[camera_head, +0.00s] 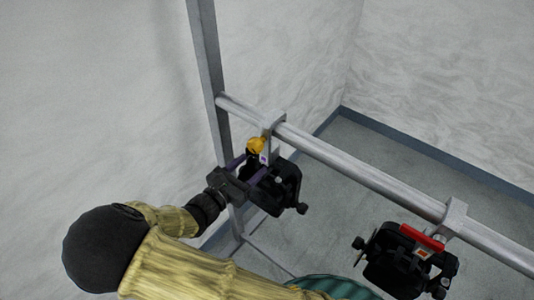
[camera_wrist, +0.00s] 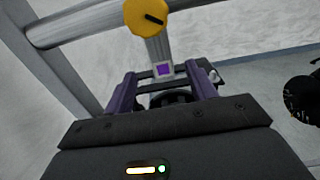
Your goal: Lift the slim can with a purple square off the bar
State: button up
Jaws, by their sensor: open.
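The slim can with a purple square (camera_head: 284,192) is a black lamp that hangs from the bar (camera_head: 345,166) by a grey clamp (camera_head: 271,125) with a yellow knob (camera_head: 256,145). In the wrist view the purple square (camera_wrist: 164,69) shows on the clamp's stem below the yellow knob (camera_wrist: 149,16). My gripper (camera_head: 254,171) is at the can's left side, with its purple fingers apart. In the wrist view my gripper (camera_wrist: 163,85) has a finger on each side below the square. Part of the can is hidden behind my gripper, and I cannot tell whether the fingers touch it.
A second black can (camera_head: 405,262) with a red handle and an orange mark hangs farther right on the bar. A grey upright post (camera_head: 207,60) stands at the bar's left end. Pale walls stand behind, and the grey floor (camera_head: 400,150) beyond the bar is clear.

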aim_at(275, 143)
jog(key=x, duration=0.6)
jog(key=shift+p, duration=0.3)
jog(key=shift+p+x, duration=0.55)
jog(key=shift+x, duration=2.15)
jog(key=shift+s, duration=0.1)
grip_shut()
jog(key=shift+r, duration=0.1)
